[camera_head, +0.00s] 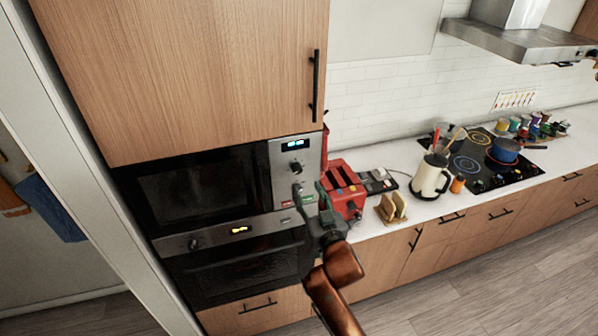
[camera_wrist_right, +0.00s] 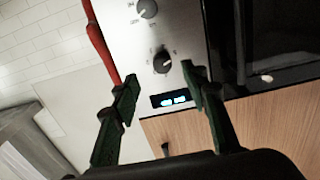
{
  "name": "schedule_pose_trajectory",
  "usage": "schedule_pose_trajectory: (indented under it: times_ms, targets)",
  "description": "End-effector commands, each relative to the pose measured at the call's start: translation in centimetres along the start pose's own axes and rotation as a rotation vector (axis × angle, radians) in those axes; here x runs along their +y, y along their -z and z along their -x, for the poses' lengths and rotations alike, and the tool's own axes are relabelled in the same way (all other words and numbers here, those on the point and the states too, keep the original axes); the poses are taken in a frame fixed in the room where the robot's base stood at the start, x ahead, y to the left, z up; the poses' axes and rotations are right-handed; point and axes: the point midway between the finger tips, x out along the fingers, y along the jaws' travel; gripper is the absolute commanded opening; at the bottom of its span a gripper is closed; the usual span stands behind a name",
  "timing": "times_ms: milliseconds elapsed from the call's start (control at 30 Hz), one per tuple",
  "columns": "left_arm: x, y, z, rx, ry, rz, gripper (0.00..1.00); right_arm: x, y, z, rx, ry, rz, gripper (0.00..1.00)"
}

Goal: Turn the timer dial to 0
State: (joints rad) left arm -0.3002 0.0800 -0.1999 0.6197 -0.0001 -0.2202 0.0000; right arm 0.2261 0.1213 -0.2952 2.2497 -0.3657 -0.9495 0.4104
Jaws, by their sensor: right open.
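The microwave control panel (camera_head: 283,158) is a silver strip with a lit display (camera_head: 295,144) and two dials. The upper dial (camera_head: 296,167) is dark; it shows in the right wrist view (camera_wrist_right: 162,62) with a pointer mark. The second dial (camera_wrist_right: 147,9) is greyish and cut by that view's top edge. I cannot read which dial is the timer or its setting. My right gripper (camera_head: 310,196) is open and empty in front of the panel's lower part. In the wrist view its fingers (camera_wrist_right: 160,80) are spread, with the dark dial beyond the gap. My left gripper is out of view.
A red toaster (camera_head: 345,185) stands on the counter just right of the panel. The black microwave door (camera_head: 195,187) is left of it, an oven (camera_head: 245,265) below, and a wooden cabinet (camera_head: 190,70) above. A kettle (camera_head: 430,178) stands farther right.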

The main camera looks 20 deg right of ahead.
Motion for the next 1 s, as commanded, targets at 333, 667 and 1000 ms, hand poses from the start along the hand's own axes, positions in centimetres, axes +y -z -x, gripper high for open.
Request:
schedule_pose_trajectory:
  times_ms: [333, 667, 1000]
  targets:
    - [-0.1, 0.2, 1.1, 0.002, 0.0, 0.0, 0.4, -0.3, 0.9, -3.9, 0.01, 0.004, -0.002, 0.41]
    - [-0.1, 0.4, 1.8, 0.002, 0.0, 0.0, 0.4, -0.2, 0.8, -7.4, 0.011, 0.003, -0.003, 0.41]
    - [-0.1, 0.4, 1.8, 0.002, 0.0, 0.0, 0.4, -0.2, 0.8, -7.6, 0.011, 0.003, -0.003, 0.38]
